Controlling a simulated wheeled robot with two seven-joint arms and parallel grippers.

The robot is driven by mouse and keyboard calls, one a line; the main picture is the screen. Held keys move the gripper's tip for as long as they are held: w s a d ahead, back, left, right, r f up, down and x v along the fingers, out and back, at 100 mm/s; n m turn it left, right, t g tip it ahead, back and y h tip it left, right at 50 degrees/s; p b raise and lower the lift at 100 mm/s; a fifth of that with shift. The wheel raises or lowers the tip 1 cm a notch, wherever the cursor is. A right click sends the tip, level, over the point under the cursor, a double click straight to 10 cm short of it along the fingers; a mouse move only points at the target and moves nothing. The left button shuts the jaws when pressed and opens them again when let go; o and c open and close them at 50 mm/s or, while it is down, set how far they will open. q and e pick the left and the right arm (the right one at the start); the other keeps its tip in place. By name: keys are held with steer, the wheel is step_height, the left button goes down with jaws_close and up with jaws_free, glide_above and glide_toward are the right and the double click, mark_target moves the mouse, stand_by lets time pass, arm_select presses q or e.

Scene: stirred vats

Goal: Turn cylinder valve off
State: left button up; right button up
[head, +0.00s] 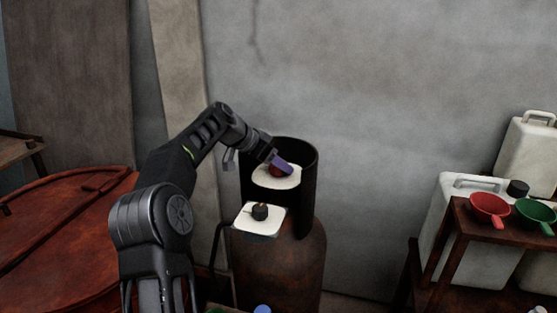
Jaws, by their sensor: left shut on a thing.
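A rusty brown gas cylinder (280,268) stands against the grey wall with a dark open collar (309,200) around its top. Inside the collar is a white round plate (263,180) with a red valve knob (276,171) on it. My left gripper (283,163) reaches in from the left over the collar, and its purple-grey fingers are shut on the red knob, partly hiding it. My right gripper is not in view.
A large reddish-brown lid (65,240) fills the lower left. On the right, a brown stand (470,222) carries a red scoop (490,207) and a green scoop (535,213), with white jerrycans (436,222) behind. A wall is close behind the cylinder.

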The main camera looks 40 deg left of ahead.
arm_select(q)
steer(key=shift+r+m+g+h+p, duration=0.15)
steer(key=shift+m+g+h+p, duration=0.15)
steer(key=shift+m+h+p, duration=0.5)
steer(key=shift+f+m+g+h+p, duration=0.2)
steer(key=shift+m+g+h+p, duration=0.3)
steer(key=shift+m, duration=0.6)
steer(key=shift+s+f, duration=0.1)
steer(key=o, duration=1.3)
steer(key=shift+o, duration=0.2)
steer(key=shift+d, duration=0.1)
